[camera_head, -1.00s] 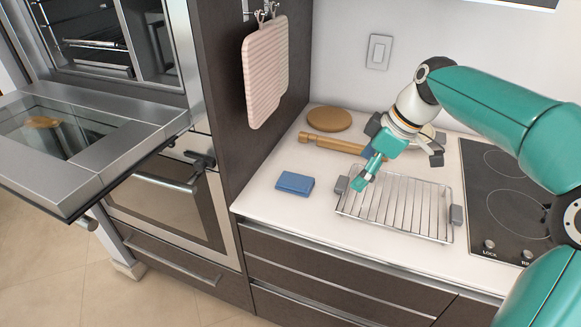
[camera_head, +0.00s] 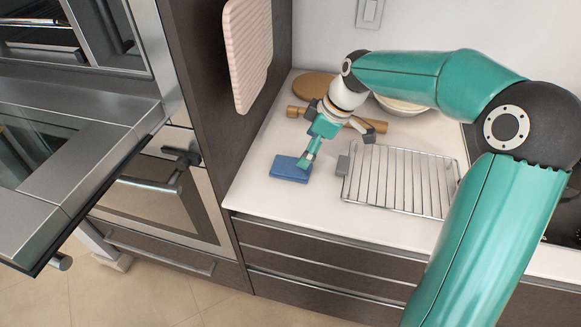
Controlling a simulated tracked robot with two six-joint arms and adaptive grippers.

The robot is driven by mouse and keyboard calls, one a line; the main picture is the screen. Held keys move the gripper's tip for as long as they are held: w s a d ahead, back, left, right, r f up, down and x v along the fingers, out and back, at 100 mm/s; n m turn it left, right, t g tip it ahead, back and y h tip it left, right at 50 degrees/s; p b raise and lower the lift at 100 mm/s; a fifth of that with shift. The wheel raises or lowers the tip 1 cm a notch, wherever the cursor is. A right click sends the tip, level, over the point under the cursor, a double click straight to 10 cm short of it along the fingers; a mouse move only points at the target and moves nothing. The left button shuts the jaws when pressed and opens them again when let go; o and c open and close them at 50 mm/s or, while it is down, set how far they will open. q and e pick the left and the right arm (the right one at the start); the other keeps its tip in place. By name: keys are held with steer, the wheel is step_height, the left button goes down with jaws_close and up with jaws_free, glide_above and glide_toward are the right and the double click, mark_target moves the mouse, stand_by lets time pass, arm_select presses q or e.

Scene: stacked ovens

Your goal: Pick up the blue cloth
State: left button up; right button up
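The blue cloth (camera_head: 287,170) is a small folded rectangle lying flat on the white counter, left of the wire rack. My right gripper (camera_head: 306,160) comes in from the right and points down and left. Its fingertips overlap the cloth's upper right corner in the picture; I cannot tell whether they touch it or hover above it. The fingers are seen edge-on, so their opening does not show. My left gripper is not in view.
A wire rack (camera_head: 400,178) with grey handles lies right of the cloth. A rolling pin (camera_head: 297,112), a round wooden board (camera_head: 312,85) and a pale bowl (camera_head: 400,105) are behind.

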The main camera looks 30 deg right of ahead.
steer(key=shift+s+p+x, duration=0.15)
steer(key=shift+p+x, duration=0.15)
steer(key=shift+x, duration=1.45)
steer(key=shift+s+p+x, duration=0.1)
steer(key=shift+p+x, duration=0.2)
steer(key=shift+x, duration=1.45)
steer(key=shift+d, duration=0.1)
steer(key=c, duration=1.2)
step_height(320, 180, up, 20)
steer(key=shift+f, duration=0.1)
